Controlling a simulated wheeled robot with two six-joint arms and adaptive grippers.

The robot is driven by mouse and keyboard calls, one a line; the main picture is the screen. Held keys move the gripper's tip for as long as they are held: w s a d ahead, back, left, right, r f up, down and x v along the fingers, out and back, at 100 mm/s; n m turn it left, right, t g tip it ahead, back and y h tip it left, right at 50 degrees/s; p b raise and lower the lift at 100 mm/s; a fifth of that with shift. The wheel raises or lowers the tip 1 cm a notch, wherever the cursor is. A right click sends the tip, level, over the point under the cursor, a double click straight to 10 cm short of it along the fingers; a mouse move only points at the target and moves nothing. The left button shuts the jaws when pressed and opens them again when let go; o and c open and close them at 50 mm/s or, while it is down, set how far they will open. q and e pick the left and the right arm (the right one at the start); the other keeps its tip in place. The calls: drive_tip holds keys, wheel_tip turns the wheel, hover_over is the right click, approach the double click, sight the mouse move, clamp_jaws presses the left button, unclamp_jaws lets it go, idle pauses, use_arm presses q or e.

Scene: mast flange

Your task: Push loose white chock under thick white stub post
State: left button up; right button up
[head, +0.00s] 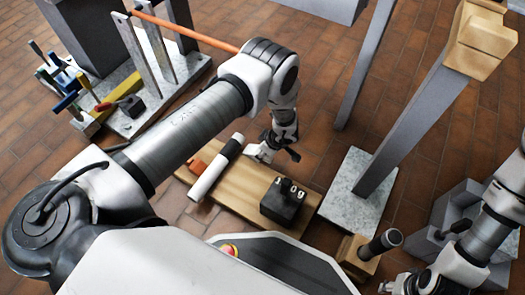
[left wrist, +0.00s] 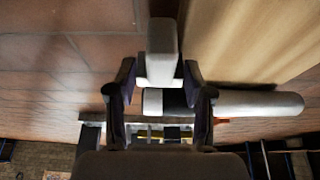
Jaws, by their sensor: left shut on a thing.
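My left gripper (head: 270,152) is low over a wooden board. In the left wrist view its fingers (left wrist: 161,78) are shut on a pale block, which looks like the white chock (left wrist: 162,48). A thick white post with a black band (head: 208,178) appears to lie across the board's left end, just left of this gripper. It also shows in the left wrist view (left wrist: 262,104), crossing behind the fingers. I cannot tell whether chock and post touch. My right gripper (head: 402,284) is at the bottom right, and its jaw opening is unclear.
The wooden board (head: 240,190) carries a black block with pale knobs (head: 284,203). An orange piece (head: 197,163) is beside the post. A tall grey mast on a marble base (head: 362,200) stands right. A tool-laden slab (head: 135,118) is at upper left. Tiled floor is clear between.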

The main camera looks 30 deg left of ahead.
use_arm(q)
drive_tip(key=shift+w+a, duration=0.15)
drive_tip(key=shift+a, duration=1)
idle(0.4)
drive_tip(key=o, duration=1.3)
drive_tip(key=shift+r, duration=0.1)
drive_tip(key=v, duration=1.2)
drive_tip(key=shift+a, duration=0.1)
